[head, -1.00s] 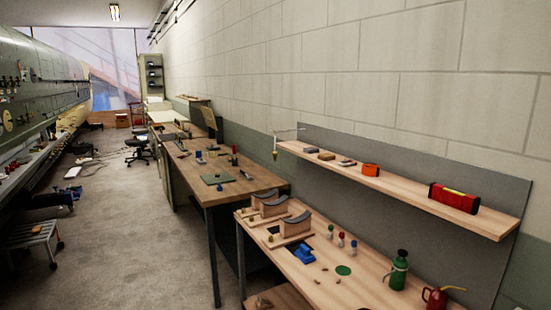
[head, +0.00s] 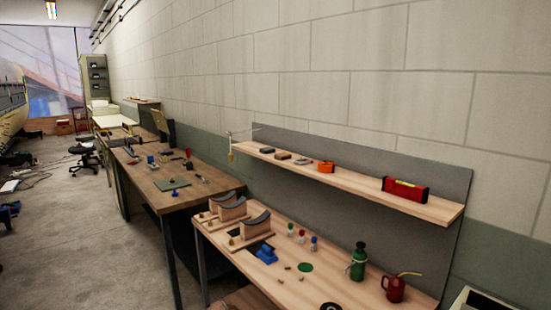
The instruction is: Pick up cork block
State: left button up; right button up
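Neither of my grippers is in view.
An orange item (head: 326,167) and a red level (head: 405,190) lie further right on the shelf. The bench (head: 325,285) below holds curved wooden forms (head: 229,207), a blue tool (head: 266,254), a green bottle (head: 357,263) and a red oil can (head: 396,288). The floor (head: 75,240) at left is largely open.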

aim_at(281, 156)
jog(key=z, duration=0.6)
jog(key=i+j+z, duration=0.15)
jog(key=j+z, duration=0.2)
jog(key=i+j+z, duration=0.1)
jog(key=j+z, duration=0.3)
jog(key=i+j+z, duration=0.1)
jog(key=j+z, duration=0.25)
